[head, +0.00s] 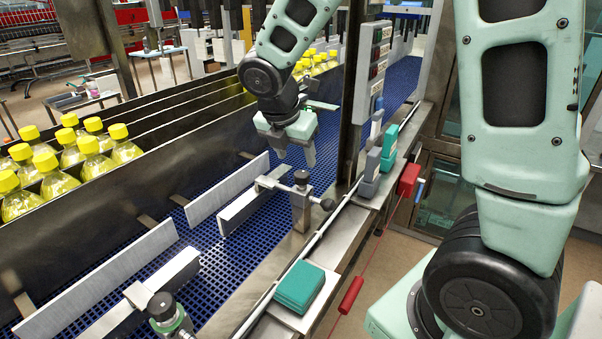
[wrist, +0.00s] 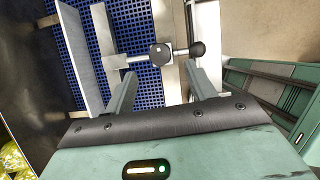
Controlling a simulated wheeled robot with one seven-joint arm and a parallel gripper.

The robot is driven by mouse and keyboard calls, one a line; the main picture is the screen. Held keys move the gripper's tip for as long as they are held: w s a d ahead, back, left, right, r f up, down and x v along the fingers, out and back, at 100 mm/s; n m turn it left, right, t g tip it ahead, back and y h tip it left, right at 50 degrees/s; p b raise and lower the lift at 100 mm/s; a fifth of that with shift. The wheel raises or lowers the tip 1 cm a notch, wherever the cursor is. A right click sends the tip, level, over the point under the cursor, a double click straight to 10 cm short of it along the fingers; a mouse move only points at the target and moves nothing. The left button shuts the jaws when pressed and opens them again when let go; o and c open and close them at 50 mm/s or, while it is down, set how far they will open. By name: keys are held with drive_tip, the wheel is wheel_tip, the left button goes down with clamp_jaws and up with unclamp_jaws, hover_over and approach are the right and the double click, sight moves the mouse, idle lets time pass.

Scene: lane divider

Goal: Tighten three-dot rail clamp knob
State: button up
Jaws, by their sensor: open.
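My gripper (head: 296,157) is open and empty above the blue conveyor, with its fingers pointing down. A rail clamp (head: 300,190) stands on the conveyor's edge just below and in front of it, with a round black knob (head: 327,204) on its right side. In the wrist view this clamp's post (wrist: 160,53) and knob (wrist: 197,48) lie just beyond the fingertips (wrist: 160,72), apart from them. A second clamp (head: 163,307) is at the bottom, nearer me. I cannot make out dot marks on either clamp.
Pale guide rails (head: 228,188) run along the blue belt (head: 240,240). Yellow-capped bottles (head: 90,150) stand in lanes at left. Teal pads (head: 300,286) and a red handle (head: 409,180) sit along the right edge. A steel post (head: 352,100) rises right of my gripper.

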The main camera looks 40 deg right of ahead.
sight(301, 173)
drive_tip(key=x, duration=0.8)
drive_tip(key=shift+f, duration=0.1)
drive_tip(key=c, duration=1)
